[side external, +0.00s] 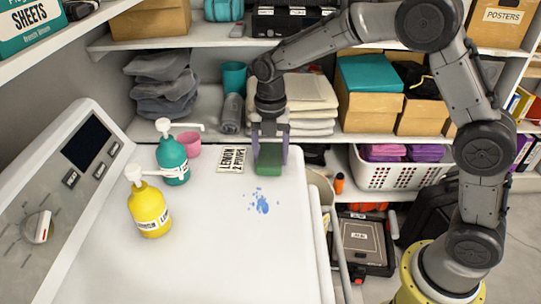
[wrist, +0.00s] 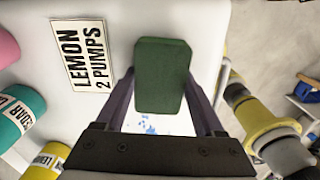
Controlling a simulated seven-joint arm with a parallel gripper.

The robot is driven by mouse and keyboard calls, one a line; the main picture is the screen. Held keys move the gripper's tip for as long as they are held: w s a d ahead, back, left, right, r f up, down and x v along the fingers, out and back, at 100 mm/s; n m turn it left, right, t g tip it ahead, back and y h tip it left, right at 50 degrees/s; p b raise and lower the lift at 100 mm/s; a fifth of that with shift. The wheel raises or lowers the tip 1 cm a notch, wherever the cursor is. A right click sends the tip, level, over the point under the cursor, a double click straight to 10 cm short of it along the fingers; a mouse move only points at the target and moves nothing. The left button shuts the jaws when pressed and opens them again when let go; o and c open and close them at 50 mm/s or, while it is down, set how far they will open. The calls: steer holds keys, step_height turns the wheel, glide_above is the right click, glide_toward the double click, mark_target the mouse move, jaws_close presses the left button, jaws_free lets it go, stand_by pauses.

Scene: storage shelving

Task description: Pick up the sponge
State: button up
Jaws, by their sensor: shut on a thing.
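The green sponge (side external: 269,160) is between the fingers of my gripper (side external: 269,150), over the far right part of the white machine top. In the wrist view the sponge (wrist: 163,75) sits between the two purple fingers of my gripper (wrist: 163,90), which are shut on its sides. I cannot tell whether the sponge still touches the white surface or hangs just above it.
A white surface (side external: 215,250) holds a teal pump bottle (side external: 173,160), a yellow pump bottle (side external: 149,210), a pink cup (side external: 188,144), a "LEMON 2 PUMPS" card (side external: 232,159) and a blue stain (side external: 262,203). Shelves with boxes stand behind; a white basket (side external: 400,172) is right.

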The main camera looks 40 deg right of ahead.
step_height(320, 180, up, 3)
steer(key=shift+f, duration=0.1)
steer(key=s+d+r, duration=0.2)
steer(key=s+r, duration=0.8)
steer(key=s, duration=0.4)
